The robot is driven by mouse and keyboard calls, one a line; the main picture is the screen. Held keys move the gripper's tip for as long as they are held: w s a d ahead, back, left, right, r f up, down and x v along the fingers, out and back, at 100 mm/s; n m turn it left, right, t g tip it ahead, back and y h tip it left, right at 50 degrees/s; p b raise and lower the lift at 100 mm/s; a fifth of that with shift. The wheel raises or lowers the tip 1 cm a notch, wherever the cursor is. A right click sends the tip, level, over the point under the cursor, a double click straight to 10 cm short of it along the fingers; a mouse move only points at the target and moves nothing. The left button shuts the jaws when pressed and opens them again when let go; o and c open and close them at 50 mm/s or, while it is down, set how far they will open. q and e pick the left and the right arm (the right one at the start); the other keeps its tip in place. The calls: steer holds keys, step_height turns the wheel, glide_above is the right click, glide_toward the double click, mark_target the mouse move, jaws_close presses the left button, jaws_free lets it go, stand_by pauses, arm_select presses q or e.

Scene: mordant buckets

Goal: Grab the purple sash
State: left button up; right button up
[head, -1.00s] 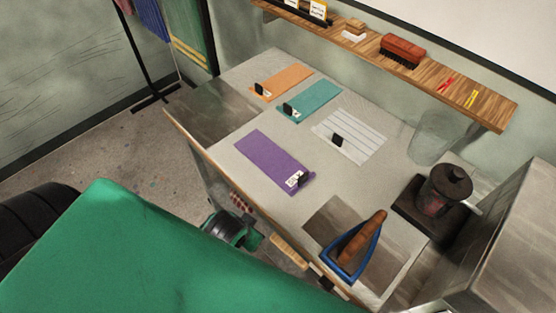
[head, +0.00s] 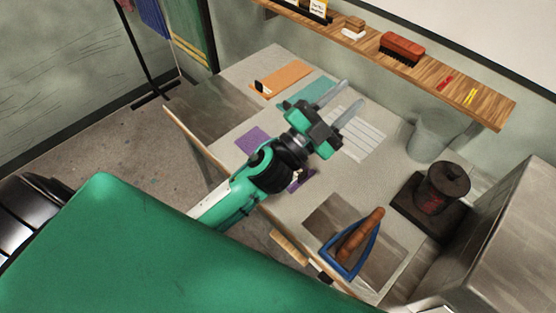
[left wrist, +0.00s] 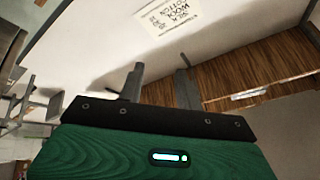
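The purple sash (head: 251,139) lies flat on the grey work table, and its middle is hidden behind my left arm. Its near end shows as a small patch beside the arm, and its tag is hidden. My left gripper (head: 352,97) is open and empty, past the sash on its far right side, with its fingers over the striped white cloth area. In the left wrist view its two fingers (left wrist: 160,90) stand apart with nothing between them, and the sash does not show. My right gripper is not in view.
An orange sash (head: 280,78) and a partly covered teal sash (head: 319,89) lie farther back. A wooden shelf (head: 445,84) runs behind.

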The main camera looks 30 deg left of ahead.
arm_select(q)
steer(key=s+d+m+g+h, duration=0.4)
steer(key=d+m+g, duration=0.3)
steer(key=m+g, duration=0.4)
steer(key=s+d+m+g+h, duration=0.4)
steer(key=s+d+m+g, duration=0.15)
steer(key=m+g, duration=0.5)
steer(key=m+t+y+p, duration=0.1)
steer(key=m+y+p, duration=0.25)
steer(key=y, duration=1.55)
glide_above(303, 172)
steer(key=f+b, duration=0.1)
steer(key=f, duration=2.2)
steer(key=shift+d, duration=0.2)
steer(key=f+p, duration=0.1)
steer(key=f, duration=0.1)
steer(key=f+p, duration=0.2)
steer(key=f, duration=0.1)
steer(key=shift+a, duration=0.2)
steer(key=shift+f, duration=0.35)
jaws_close()
